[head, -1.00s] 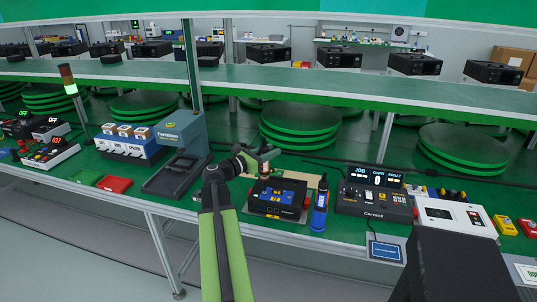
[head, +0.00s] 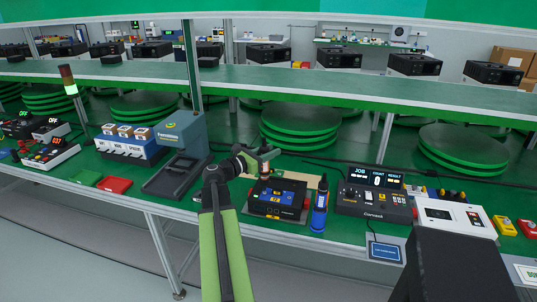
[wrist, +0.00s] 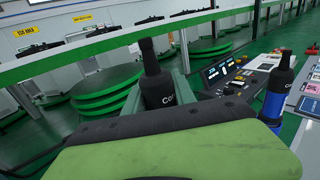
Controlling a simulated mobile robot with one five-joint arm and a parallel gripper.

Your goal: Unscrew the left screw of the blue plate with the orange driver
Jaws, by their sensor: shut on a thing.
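The blue plate (head: 288,196) lies on a black unit on the green bench in the head view, with yellow marks on it. My gripper (head: 264,157) is over the left rear part of this unit, shut on an upright driver (head: 265,168) with an orange part showing below the jaws. In the wrist view, the black upper end of the held driver (wrist: 158,84) stands between the fingers. The driver's tip and the left screw are too small or hidden to make out. A second driver, blue with a black top (head: 320,207), stands upright right of the unit.
A grey control box with a display (head: 374,196) stands to the right, close to the blue driver. A dark grey press-like stand (head: 180,155) and a red block (head: 115,184) are to the left. Stacked green turntables (head: 300,130) are behind.

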